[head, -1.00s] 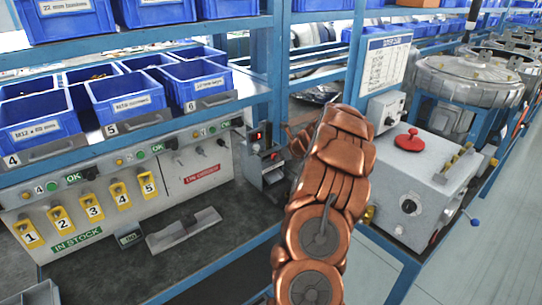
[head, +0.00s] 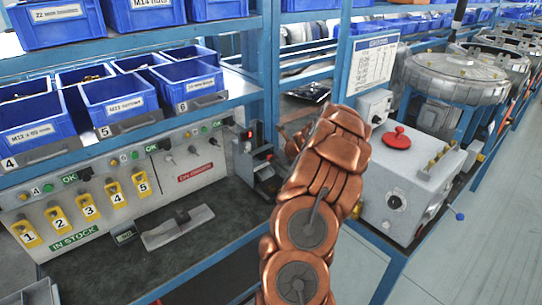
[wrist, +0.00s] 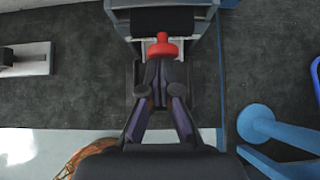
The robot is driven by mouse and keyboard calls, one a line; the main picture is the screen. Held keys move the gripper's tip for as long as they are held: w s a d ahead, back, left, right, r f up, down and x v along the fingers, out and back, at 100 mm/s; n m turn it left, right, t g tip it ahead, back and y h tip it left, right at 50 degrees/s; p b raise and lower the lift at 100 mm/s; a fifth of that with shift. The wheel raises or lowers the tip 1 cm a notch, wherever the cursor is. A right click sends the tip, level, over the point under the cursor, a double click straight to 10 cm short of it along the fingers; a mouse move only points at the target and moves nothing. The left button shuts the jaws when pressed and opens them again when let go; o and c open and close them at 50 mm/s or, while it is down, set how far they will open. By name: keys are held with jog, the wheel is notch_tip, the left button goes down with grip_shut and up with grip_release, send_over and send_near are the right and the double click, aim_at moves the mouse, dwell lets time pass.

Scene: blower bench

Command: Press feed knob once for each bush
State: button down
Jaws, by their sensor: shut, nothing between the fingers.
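A red knob (wrist: 162,46) on a small grey device shows in the wrist view, straight ahead of my fingertips. My gripper (wrist: 160,78) is shut and empty, its fingertips right at the near side of the knob; I cannot tell if they touch it. In the head view the small grey device (head: 245,165) stands at the right end of the bench, with a lit red display (head: 248,135). My copper arm hides the gripper there. No loose bush is clearly seen.
Numbered yellow tags (head: 87,205) line a panel marked IN STOCK. Blue bins (head: 118,100) fill the rack above. A metal fixture (head: 178,228) lies on the dark bench. A grey box with a red button (head: 397,140) stands right of my arm. A blue post (head: 268,75) rises behind the device.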

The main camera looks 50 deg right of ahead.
jog(key=b+v, duration=0.2)
jog(key=v, duration=0.7)
jog(key=shift+s+r, duration=0.25)
jog(key=shift+s, duration=0.1)
dwell(1.4)
